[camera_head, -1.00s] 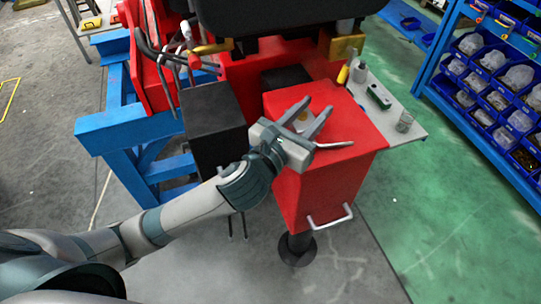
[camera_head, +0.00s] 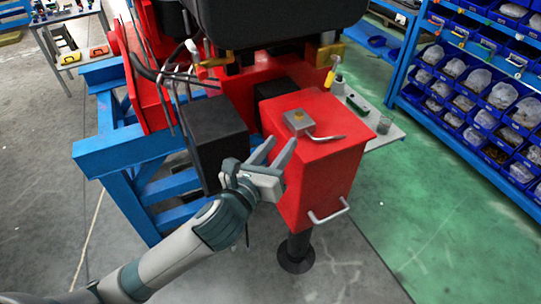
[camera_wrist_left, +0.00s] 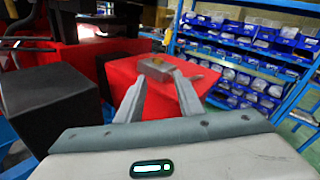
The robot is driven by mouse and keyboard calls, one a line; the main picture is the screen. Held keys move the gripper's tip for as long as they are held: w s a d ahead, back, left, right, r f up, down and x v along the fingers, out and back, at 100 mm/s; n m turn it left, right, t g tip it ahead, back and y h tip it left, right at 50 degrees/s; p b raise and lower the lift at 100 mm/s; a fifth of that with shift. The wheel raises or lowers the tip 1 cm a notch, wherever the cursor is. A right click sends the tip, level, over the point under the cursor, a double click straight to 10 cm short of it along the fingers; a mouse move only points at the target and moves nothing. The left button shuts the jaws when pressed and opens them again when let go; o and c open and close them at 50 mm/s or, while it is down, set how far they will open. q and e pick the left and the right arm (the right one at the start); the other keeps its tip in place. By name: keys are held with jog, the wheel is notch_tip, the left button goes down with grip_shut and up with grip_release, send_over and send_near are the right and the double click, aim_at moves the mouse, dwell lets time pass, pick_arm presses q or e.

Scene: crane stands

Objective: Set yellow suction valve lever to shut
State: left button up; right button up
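A short yellow handle (camera_head: 330,77) hangs steeply below a brass-coloured valve block (camera_head: 328,55) at the back right of the red machine. It appears to be the yellow suction valve lever; its exact angle is hard to judge at this size. My left gripper (camera_head: 275,150) is open and empty, in front of the near left side of the red box, well short of the yellow handle. In the left wrist view the open fingers (camera_wrist_left: 158,95) point toward the red box. My right gripper is not in view.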

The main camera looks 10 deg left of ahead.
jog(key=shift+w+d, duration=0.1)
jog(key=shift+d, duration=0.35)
